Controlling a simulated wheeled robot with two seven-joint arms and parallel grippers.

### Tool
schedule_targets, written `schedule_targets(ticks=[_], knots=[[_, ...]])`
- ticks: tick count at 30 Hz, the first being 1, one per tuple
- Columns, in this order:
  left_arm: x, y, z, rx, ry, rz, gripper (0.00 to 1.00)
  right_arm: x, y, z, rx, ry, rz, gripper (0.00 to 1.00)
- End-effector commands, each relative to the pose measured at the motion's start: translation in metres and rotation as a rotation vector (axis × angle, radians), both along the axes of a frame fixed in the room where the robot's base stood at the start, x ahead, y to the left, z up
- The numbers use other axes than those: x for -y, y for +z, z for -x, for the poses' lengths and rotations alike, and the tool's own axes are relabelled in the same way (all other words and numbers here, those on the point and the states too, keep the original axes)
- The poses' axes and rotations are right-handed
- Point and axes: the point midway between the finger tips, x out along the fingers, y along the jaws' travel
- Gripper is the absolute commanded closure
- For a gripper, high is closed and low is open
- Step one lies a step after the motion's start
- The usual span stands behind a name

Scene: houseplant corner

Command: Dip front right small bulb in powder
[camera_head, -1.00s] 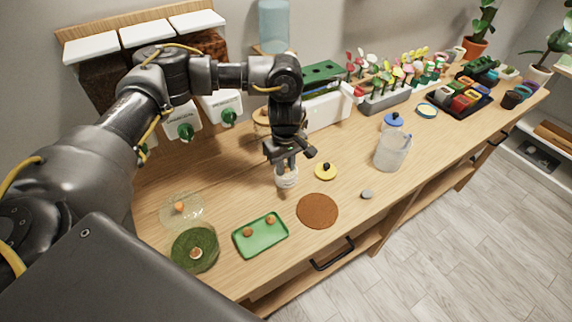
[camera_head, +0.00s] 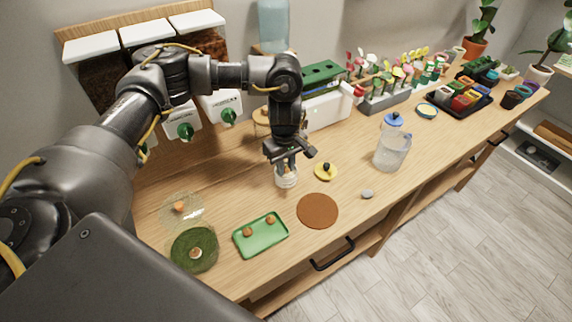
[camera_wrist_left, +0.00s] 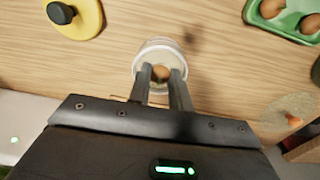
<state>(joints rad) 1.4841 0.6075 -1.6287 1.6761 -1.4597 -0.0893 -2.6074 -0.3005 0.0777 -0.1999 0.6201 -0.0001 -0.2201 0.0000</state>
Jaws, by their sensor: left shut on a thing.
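My left gripper (camera_head: 286,168) points down at a small pale jar (camera_head: 287,182) on the wooden bench. In the left wrist view the gripper (camera_wrist_left: 161,84) is shut on a small brown bulb (camera_wrist_left: 161,73). The bulb sits within the outline of the jar's round rim (camera_wrist_left: 160,44). The fingers hide part of the jar, and I cannot tell how deep the bulb is or whether it touches powder. A green tray (camera_head: 243,250) holds two bulbs, left (camera_head: 248,232) and right (camera_head: 271,220). My right gripper is not in view.
A yellow lid (camera_head: 325,173) with a dark knob lies right of the jar. A brown round mat (camera_head: 317,211) and grey stone (camera_head: 367,194) are nearer the front. A green round dish (camera_head: 207,262) and clear dish (camera_head: 165,211) each hold a small object. A clear canister (camera_head: 391,155) stands right.

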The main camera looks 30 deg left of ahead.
Motion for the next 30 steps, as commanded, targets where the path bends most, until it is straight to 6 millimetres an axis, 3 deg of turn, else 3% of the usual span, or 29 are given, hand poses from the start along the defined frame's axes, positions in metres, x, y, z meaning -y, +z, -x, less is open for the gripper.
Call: schedule_targets(ticks=[10,30], knots=[[0.000,0.004,0.001,-0.002,0.000,0.000,0.98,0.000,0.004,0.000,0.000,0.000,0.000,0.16],[0.000,0.062,0.000,0.000,0.000,-0.001,0.98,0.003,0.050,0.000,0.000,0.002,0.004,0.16]])
